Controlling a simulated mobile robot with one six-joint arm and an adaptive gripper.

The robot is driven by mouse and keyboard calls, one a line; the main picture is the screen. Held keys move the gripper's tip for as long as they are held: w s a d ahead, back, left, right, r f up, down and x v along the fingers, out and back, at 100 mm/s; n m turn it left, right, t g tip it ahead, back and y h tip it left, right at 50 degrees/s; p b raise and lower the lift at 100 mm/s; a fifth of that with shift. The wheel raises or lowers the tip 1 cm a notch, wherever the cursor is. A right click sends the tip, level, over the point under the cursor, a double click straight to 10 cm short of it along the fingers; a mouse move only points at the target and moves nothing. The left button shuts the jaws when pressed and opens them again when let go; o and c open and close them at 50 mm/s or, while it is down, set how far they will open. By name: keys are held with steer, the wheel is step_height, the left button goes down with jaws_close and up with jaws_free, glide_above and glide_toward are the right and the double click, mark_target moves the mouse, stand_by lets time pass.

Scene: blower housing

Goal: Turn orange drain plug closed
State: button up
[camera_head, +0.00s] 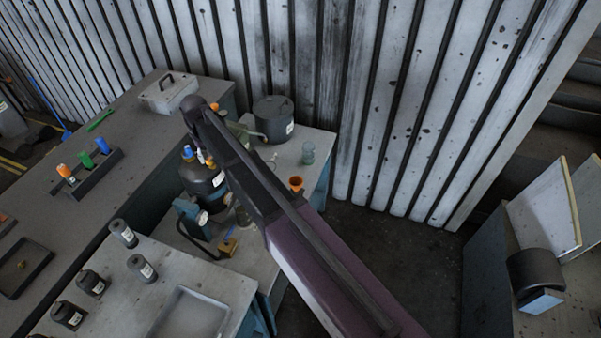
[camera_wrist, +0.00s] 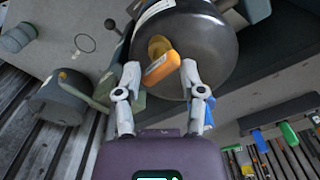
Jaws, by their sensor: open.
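The orange drain plug (camera_wrist: 161,68) shows in the wrist view as a flat orange handle on a round yellowish fitting (camera_wrist: 158,46). It is set in the side of a dark rounded housing (camera_wrist: 205,45) and its handle lies tilted, higher to the right. My gripper (camera_wrist: 160,72) is open, with one white fingertip on each side of the handle. I cannot tell whether either tip touches it. A blue handle (camera_wrist: 208,117) shows just beyond the right finger. In the head view the dark housing (camera_head: 203,181) is on the workbench, and my arm covers part of it.
A dark labelled drum (camera_wrist: 58,98) is left of my gripper in the wrist view; it also shows in the head view (camera_head: 273,120). A tool rack (camera_head: 92,178) with coloured handles is on the left bench. A small orange cup (camera_head: 296,183) sits near the bench edge.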

steer(key=n, duration=1.6)
steer(key=shift+n, duration=0.4)
steer(key=n, duration=0.5)
steer(key=shift+n, duration=0.4)
step_height(320, 180, up, 14)
steer(key=p, duration=1.4)
steer(key=s+d+f+m+b, duration=0.2)
steer(key=d+f+m+b, duration=0.3)
steer(key=d, duration=0.4)
steer(key=s+d+f+m+b, duration=0.2)
steer(key=d+f+m+b, duration=0.4)
steer(key=d, duration=0.4)
steer(key=s+d+f+m+b, duration=0.2)
steer(key=d+f+m+b, duration=0.3)
steer(key=d, duration=0.5)
steer(key=shift+s+d+f+m, duration=0.2)
steer(key=shift+s+m, duration=0.15)
steer(key=shift+m, duration=0.35)
